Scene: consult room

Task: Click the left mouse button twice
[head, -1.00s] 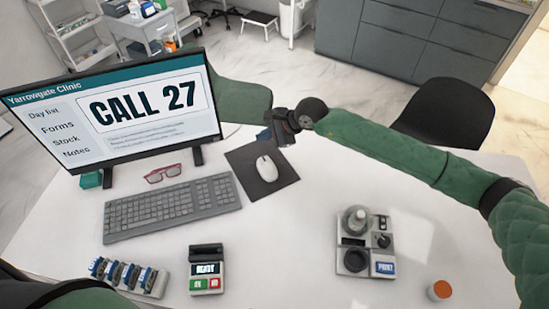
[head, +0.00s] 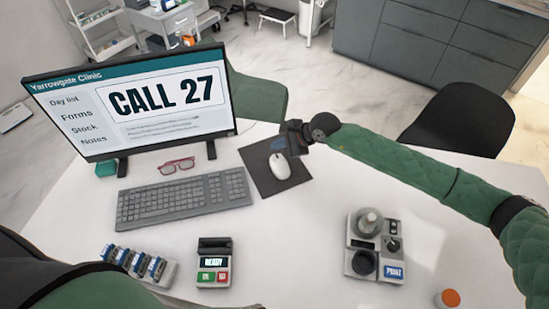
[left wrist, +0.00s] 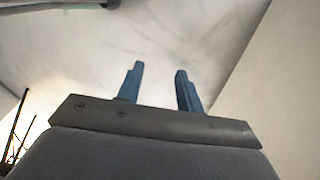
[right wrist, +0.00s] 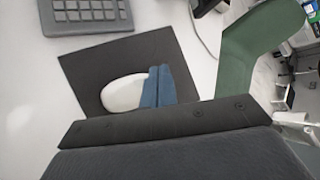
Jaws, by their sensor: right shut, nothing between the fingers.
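A white mouse (head: 280,167) lies on a dark mouse pad (head: 266,182), right of the keyboard. My right gripper (head: 280,146) is at the far end of the mouse in the head view, its fingers shut with nothing between them. In the right wrist view the blue fingertips (right wrist: 158,88) are together and overlap the right end of the mouse (right wrist: 124,93). I cannot tell whether they touch it. My left gripper (left wrist: 157,85) shows only in its own wrist view, with its two blue fingers apart and empty, facing pale floor and wall.
A monitor (head: 130,100) reading "CALL 27" stands behind the keyboard (head: 185,199) and red glasses (head: 177,165). A card terminal (head: 213,262), a stamp holder (head: 140,265), a grey device (head: 375,245) and an orange-capped bottle (head: 449,298) stand nearer the desk's front.

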